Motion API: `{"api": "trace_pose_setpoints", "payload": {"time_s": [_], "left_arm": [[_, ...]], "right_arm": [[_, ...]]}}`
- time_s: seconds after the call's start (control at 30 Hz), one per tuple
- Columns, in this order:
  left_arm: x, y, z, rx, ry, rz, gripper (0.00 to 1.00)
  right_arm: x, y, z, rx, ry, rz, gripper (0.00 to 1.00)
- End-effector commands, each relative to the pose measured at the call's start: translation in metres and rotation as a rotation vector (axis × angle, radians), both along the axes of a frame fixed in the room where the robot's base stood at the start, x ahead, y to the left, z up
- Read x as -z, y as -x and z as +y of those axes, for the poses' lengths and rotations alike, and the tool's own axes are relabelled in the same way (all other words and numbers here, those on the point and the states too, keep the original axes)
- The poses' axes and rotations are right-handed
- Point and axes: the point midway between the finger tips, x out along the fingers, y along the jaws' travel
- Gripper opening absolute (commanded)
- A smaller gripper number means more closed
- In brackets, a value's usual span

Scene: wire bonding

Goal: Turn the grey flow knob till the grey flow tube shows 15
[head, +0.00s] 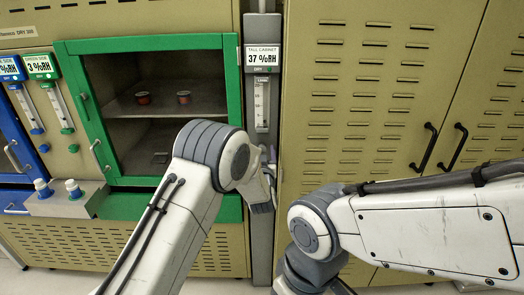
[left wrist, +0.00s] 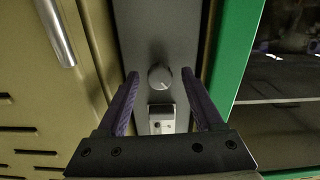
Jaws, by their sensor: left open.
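The grey flow tube (head: 262,105) is upright on the narrow grey panel, under a label reading TALL CABINET, 37 %RH, DRY. Its scale is too small to read surely, and I cannot tell the float level. The round grey flow knob (left wrist: 160,77) stands out from the panel in the left wrist view, with a small light mark on it. My left gripper (left wrist: 160,74) is open, its purple fingers one on each side of the knob, with gaps visible. In the head view my left arm hides the knob. My right gripper is out of view.
A green-framed cabinet (head: 146,43) with red items on its shelf stands left of the panel. Tan vented doors (head: 360,90) with dark handles (head: 424,148) stand to the right.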

Motion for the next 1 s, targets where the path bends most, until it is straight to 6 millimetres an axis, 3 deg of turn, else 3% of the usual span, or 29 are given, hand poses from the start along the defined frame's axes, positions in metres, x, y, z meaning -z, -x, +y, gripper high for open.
{"api": "trace_pose_setpoints", "payload": {"time_s": [0.27,0.3,0.47,0.5,0.77,1.0], "left_arm": [[0.000,-0.002,0.000,0.000,0.000,0.001,0.68],[0.000,-0.002,0.000,0.000,0.000,0.001,0.64],[0.000,-0.002,0.000,0.000,0.000,0.001,0.03],[0.000,-0.002,0.000,0.000,0.000,0.001,0.00],[0.001,-0.002,0.000,0.000,0.020,-0.001,0.00],[0.004,-0.002,0.000,0.000,0.127,-0.003,0.00]], "right_arm": [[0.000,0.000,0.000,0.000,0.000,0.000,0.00],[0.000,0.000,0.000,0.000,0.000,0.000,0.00],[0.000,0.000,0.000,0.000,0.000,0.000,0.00],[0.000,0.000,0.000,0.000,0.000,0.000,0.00],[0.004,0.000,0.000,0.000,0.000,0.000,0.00],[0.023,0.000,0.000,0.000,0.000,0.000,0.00]]}}
